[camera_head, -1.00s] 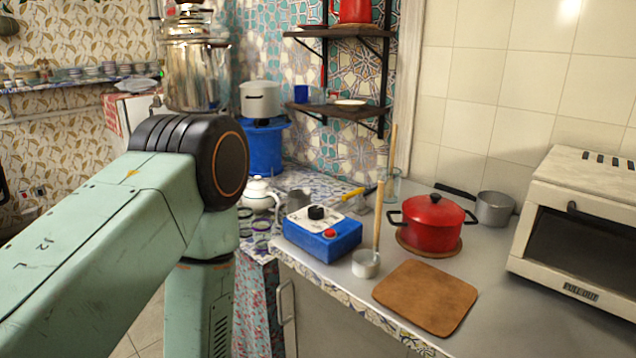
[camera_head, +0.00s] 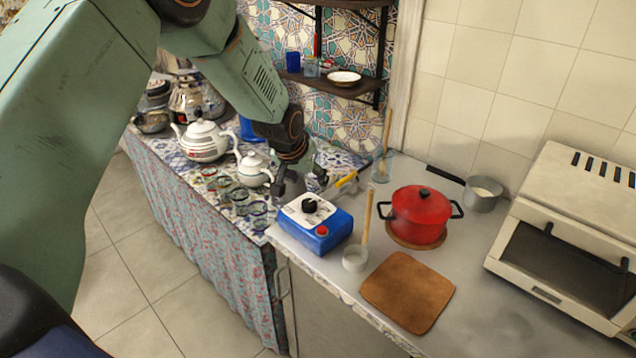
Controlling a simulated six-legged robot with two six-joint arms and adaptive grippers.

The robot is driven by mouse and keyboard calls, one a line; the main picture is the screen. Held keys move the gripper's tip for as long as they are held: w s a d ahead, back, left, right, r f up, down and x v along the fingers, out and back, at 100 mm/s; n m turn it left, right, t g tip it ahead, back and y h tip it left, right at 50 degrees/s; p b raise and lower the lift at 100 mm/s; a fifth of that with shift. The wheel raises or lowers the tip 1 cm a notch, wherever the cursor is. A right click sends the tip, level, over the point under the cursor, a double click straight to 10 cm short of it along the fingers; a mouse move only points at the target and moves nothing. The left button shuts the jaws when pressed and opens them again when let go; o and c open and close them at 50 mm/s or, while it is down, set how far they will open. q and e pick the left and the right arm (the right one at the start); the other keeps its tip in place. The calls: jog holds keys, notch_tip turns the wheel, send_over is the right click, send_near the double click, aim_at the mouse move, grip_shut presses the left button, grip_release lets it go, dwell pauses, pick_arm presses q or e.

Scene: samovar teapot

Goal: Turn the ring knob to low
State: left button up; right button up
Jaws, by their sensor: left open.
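A blue box (camera_head: 325,236) with a white top stands near the counter's left end. It carries a black knob (camera_head: 309,205) on top and a red button (camera_head: 322,230) at the front. Which way the knob points is too small to tell. My left gripper (camera_head: 299,184) hangs just behind and above the knob, open and apparently clear of it. My right gripper is not in view.
A yellow-handled tool (camera_head: 345,181) lies behind the box. A small white pot (camera_head: 355,258) with a wooden stick stands to its right. Glasses (camera_head: 240,200) and white teapots (camera_head: 203,141) stand left. A red pot (camera_head: 420,215) and brown board (camera_head: 407,291) lie right.

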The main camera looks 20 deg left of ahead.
aim_at(309, 203)
pick_arm(q)
jog(key=shift+g, duration=0.7)
jog(key=x, duration=0.2)
jog(key=s+x, duration=0.1)
jog(key=x, duration=0.4)
jog(key=shift+s+a+f, duration=0.1)
jog(key=shift+a+f, duration=0.25)
jog(key=shift+f, duration=0.4)
jog(key=shift+a+f, duration=0.15)
jog(key=shift+a, duration=0.05)
jog(key=shift+d, duration=0.1)
